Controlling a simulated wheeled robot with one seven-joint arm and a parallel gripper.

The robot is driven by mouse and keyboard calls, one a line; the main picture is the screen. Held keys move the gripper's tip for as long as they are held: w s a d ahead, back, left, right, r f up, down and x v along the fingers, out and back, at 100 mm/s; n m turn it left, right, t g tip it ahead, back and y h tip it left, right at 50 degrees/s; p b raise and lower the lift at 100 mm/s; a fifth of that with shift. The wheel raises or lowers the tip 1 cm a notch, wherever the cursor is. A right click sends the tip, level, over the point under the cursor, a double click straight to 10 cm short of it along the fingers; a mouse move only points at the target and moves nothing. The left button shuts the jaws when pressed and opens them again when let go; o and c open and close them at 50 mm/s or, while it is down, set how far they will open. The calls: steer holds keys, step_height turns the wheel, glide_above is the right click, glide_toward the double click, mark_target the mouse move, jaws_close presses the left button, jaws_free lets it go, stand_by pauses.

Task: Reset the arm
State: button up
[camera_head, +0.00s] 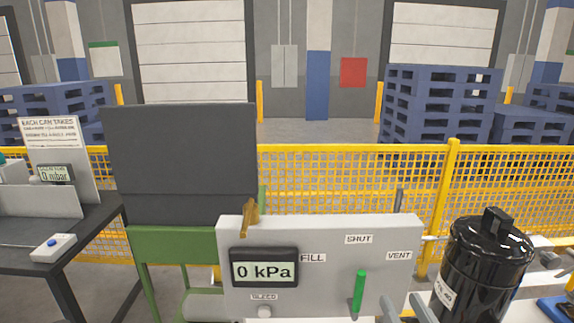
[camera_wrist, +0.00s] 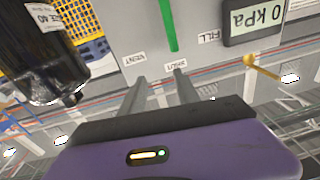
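My gripper (camera_head: 404,303) shows at the bottom of the head view, in front of the lower right of a grey panel (camera_head: 330,230). In the wrist view its two grey fingers (camera_wrist: 161,80) stand apart with nothing visible between them, so it is open and empty. The panel carries a display (camera_head: 264,268) reading 0 kPa, a green handle (camera_head: 359,291), a brass lever (camera_head: 250,218) and FILL, SHUT and VENT labels. The green handle is near upright, below the SHUT label, left of my fingers in the head view. Whether the fingers touch the panel cannot be told.
A black cylinder (camera_head: 487,265) stands right of the panel, close to my gripper. A dark table (camera_head: 90,225) with a 0 mbar gauge (camera_head: 54,174) is at left. A yellow mesh fence (camera_head: 340,180) runs behind, with blue pallets (camera_head: 435,110) beyond it.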

steer(key=s+f+g, duration=0.1)
steer(key=s+f, duration=0.3)
steer(key=s, duration=0.7)
steer(key=s+f+g, duration=0.1)
steer(key=s+f, duration=0.4)
steer(key=s, duration=0.6)
steer(key=s+f+g+h, duration=0.1)
steer(key=s+f, duration=0.4)
steer(key=s, duration=0.6)
steer(key=shift+s+d+g, duration=0.3)
steer(key=shift+d+g, duration=0.1)
steer(key=shift+d, duration=0.05)
steer(key=shift+d, duration=0.1)
